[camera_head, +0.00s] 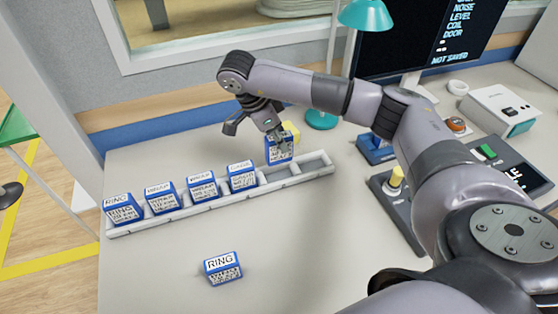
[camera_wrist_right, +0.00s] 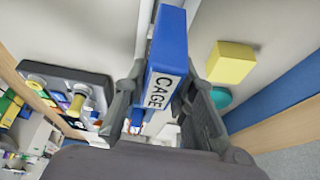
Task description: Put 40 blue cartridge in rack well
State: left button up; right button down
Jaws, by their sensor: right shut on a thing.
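My right gripper (camera_head: 276,137) is shut on a blue cartridge (camera_head: 279,151) with a white label. In the right wrist view the held cartridge (camera_wrist_right: 168,50) reads CAGE and sits between the fingers (camera_wrist_right: 160,108). In the head view it is at the back edge of the grey rack (camera_head: 200,210), near the right-hand wells; I cannot tell whether its bottom is above or behind them. Several blue cartridges stand in the rack's left wells, among them a RING cartridge (camera_head: 122,210) and a CAGE cartridge (camera_head: 242,176). My left gripper is out of view.
A loose blue RING cartridge (camera_head: 223,268) lies on the table in front of the rack. A yellow block (camera_head: 291,131) is just behind the held cartridge. A teal lamp (camera_head: 365,15), a monitor (camera_head: 440,35) and control boxes (camera_head: 375,149) stand to the right.

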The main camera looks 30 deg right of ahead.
aim_at(279, 158)
jog(key=shift+f, duration=1.35)
notch_tip(279, 158, down, 4)
jog(key=shift+p, duration=0.35)
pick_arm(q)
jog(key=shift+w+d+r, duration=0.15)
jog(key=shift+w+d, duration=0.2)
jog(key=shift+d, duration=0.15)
pick_arm(e)
jog(key=shift+f, duration=0.1)
jog(key=shift+f, duration=0.1)
jog(key=c, duration=1.3)
grip_release()
jog(key=shift+c, duration=0.2)
